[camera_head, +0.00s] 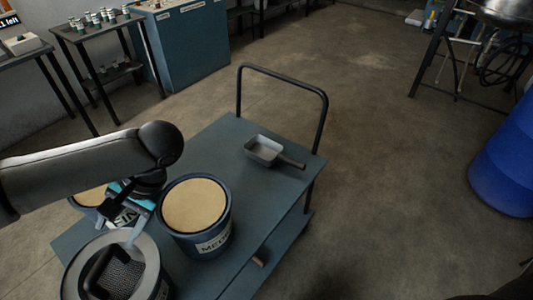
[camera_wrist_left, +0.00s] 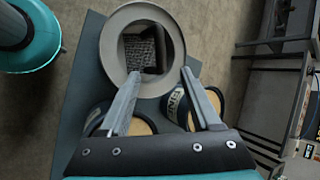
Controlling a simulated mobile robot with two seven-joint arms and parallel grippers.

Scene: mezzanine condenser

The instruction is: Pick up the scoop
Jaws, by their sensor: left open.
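A small grey scoop (camera_head: 264,151) with a square pan and a short dark handle lies on the bare far part of the blue-grey cart top (camera_head: 222,148), its handle pointing right. My left gripper (camera_head: 132,235) is at the near left of the cart, well away from that scoop, and partly hidden by my arm. In the left wrist view the gripper (camera_wrist_left: 158,76) is open and empty, its two fingers apart over the near rim of a grey round container (camera_wrist_left: 110,38). Inside that container are a mesh-like surface and a dark handle-like piece. My right gripper is not in view.
A blue bucket of tan material (camera_head: 194,205) stands beside my left gripper, with another partly hidden behind my arm. The cart has a black push handle (camera_head: 283,72) at its far end. A blue barrel (camera_head: 507,165) stands at right.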

